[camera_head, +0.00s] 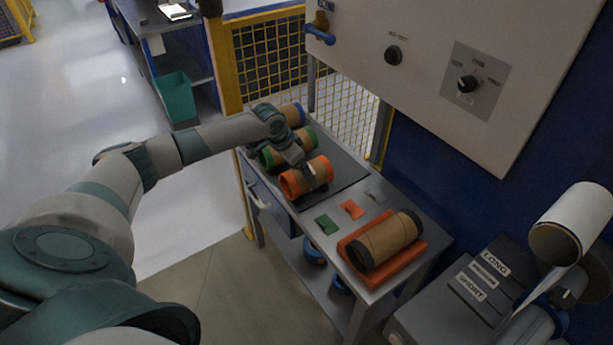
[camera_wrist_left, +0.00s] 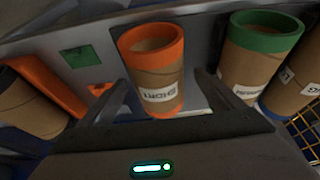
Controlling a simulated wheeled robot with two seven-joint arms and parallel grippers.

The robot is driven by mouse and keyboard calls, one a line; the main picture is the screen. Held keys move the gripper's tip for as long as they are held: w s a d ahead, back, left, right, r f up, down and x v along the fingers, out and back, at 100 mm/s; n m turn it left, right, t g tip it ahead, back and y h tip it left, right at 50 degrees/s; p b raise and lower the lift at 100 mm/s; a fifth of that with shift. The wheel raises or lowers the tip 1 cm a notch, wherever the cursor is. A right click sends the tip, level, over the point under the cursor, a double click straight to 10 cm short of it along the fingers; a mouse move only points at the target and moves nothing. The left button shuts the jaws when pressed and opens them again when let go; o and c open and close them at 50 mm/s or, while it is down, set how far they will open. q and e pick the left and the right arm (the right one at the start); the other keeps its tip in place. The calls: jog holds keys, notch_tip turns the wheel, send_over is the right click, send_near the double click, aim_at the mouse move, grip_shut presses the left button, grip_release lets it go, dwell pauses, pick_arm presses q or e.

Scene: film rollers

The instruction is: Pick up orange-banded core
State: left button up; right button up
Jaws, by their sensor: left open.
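The orange-banded core (camera_head: 306,178) is a brown cardboard roll with orange ends, lying on the dark mat on the metal table. In the left wrist view the orange-banded core (camera_wrist_left: 154,70) shows its open orange end and a white label with dark lettering. My left gripper (camera_head: 309,179) is at this core from above. In the left wrist view its open fingers (camera_wrist_left: 160,92) stand on either side of the core, with visible gaps; I cannot tell whether either finger touches it. My right gripper is not in view.
A green-banded core (camera_head: 302,139) and a blue-banded core (camera_head: 293,114) lie behind on the mat. A black-banded core (camera_head: 388,243) rests on an orange cradle (camera_head: 419,251). Green (camera_head: 327,224) and orange (camera_head: 352,209) cards lie between. A white panel (camera_head: 440,70) overhangs the table.

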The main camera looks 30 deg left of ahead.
pick_arm(q)
jog(key=shift+w+d+f+p, duration=0.2)
jog(key=shift+f+p, duration=0.1)
jog(key=shift+p, duration=0.15)
jog(key=p+x, duration=0.1)
jog(key=x, duration=0.2)
jog(key=shift+d+f+p, duration=0.15)
jog(key=shift+f+p, duration=0.15)
jog(key=shift+f, duration=0.05)
jog(key=shift+w+f, duration=0.15)
jog(key=shift+f, duration=0.2)
jog(key=c, duration=1.3)
